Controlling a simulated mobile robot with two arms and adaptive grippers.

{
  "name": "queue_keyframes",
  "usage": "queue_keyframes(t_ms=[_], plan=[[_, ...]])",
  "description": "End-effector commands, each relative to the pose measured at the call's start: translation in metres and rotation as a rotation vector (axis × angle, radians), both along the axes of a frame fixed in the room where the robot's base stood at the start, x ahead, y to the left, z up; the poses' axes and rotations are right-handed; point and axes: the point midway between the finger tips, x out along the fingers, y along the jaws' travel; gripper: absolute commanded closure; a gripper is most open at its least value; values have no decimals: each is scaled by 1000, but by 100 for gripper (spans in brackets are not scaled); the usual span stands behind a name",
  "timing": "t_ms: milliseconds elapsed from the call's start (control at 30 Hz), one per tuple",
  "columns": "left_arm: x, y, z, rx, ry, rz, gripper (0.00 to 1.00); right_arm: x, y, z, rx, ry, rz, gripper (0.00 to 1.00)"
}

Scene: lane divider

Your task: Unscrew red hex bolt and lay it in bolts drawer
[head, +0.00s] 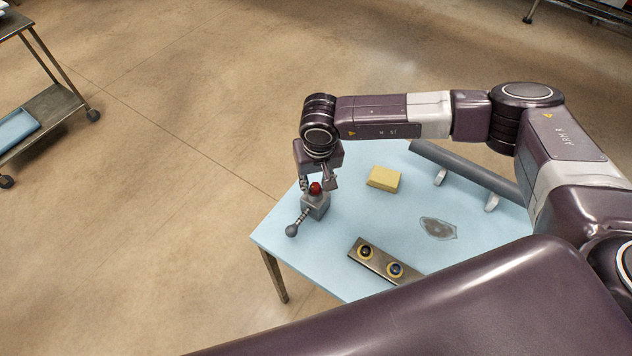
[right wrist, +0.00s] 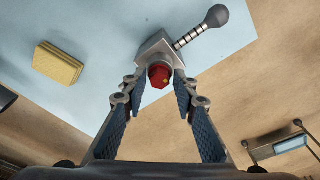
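The red hex bolt (head: 315,188) sits on top of a grey block (head: 316,208) near the left corner of the light blue table. A ribbed stem with a dark ball end (head: 291,230) sticks out of the block. My right gripper (head: 317,180) is directly above the bolt. In the right wrist view the right gripper (right wrist: 157,88) has its fingers spread, with the red bolt (right wrist: 160,76) between or just beyond the tips and gaps beside it. I cannot tell how deep the bolt sits. My left gripper is not in view, and no bolts drawer shows.
On the light blue table (head: 300,255) are a yellow block (head: 384,178), a metal plate with two ringed holes (head: 378,262), a grey stain or cloth (head: 438,228) and a dark bar on supports (head: 465,170). A shelf cart (head: 50,108) stands far left.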

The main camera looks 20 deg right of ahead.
Motion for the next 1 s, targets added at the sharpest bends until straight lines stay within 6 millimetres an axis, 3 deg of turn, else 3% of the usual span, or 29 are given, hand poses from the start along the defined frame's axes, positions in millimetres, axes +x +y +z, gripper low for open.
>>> queue_keyframes(t_ms=[600,933,1000], plan=[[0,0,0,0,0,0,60,1,2,0,-1,-1,-720,74],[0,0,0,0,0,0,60,1,1,0,-1,0,-792,74],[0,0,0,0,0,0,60,1,1,0,-1,0,-791,80]])
